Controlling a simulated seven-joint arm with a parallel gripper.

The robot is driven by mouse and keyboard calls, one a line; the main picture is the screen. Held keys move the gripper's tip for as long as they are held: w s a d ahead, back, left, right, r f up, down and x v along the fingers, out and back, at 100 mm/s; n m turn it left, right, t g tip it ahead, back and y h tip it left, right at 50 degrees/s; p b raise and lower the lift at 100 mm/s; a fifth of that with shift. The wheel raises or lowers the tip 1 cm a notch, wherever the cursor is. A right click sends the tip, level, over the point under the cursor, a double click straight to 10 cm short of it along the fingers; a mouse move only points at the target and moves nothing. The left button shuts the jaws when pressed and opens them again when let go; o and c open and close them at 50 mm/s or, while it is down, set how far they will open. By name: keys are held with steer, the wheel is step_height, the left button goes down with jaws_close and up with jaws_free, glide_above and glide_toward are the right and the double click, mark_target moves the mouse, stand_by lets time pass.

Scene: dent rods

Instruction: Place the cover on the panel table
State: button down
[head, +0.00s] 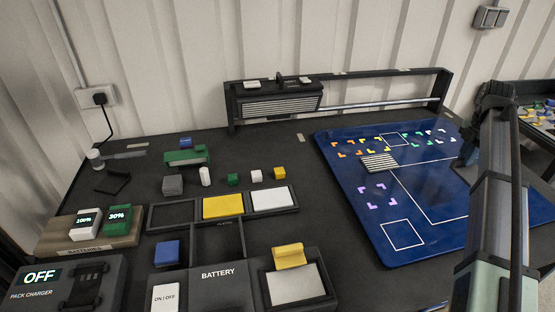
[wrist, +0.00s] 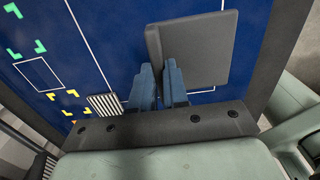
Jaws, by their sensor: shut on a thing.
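In the wrist view, my gripper (wrist: 159,72) has its two blue fingers shut on a dark grey square cover (wrist: 205,48). The cover's flat plate extends to the right of the fingers, above a blue panel surface (wrist: 85,65). I cannot tell how high it is above that surface. In the head view, the panel table (head: 420,235) has a blue top with white outlines and coloured corner marks.
A striped grey block (head: 380,162) lies on the blue panel and also shows in the wrist view (wrist: 104,103). A black rail frame (head: 385,105) stands behind. Left are trays, small coloured blocks, a battery holder (head: 75,238) and a pack charger (head: 65,285). The panel's front is clear.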

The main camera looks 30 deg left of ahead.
steer(key=s+a+f+n, duration=0.1)
steer(key=s+a+n, duration=0.25)
steer(key=a, duration=1.35)
steer(key=s+a+n, duration=0.2)
steer(key=s+a, duration=0.3)
steer(key=a, duration=1.3)
steer(key=s+a+n, duration=0.1)
steer(key=s+a, duration=0.5)
steer(key=a, duration=0.5)
steer(key=s+a+f+n, duration=0.15)
steer(key=s+a, duration=0.45)
steer(key=a, duration=0.6)
steer(key=s+a+n, duration=0.2)
steer(key=s+a, duration=0.4)
steer(key=a, duration=0.5)
steer(key=w+a+m, duration=0.1)
steer(key=w+a, duration=0.1)
steer(key=a, duration=0.4)
steer(key=shift+w+f, duration=0.15)
steer(key=shift+f, duration=4.5)
steer(key=shift+f, duration=0.15)
steer(key=c, duration=1.1)
jaws_free()
step_height(320, 180, up, 12)
steer(key=shift+r, duration=0.2)
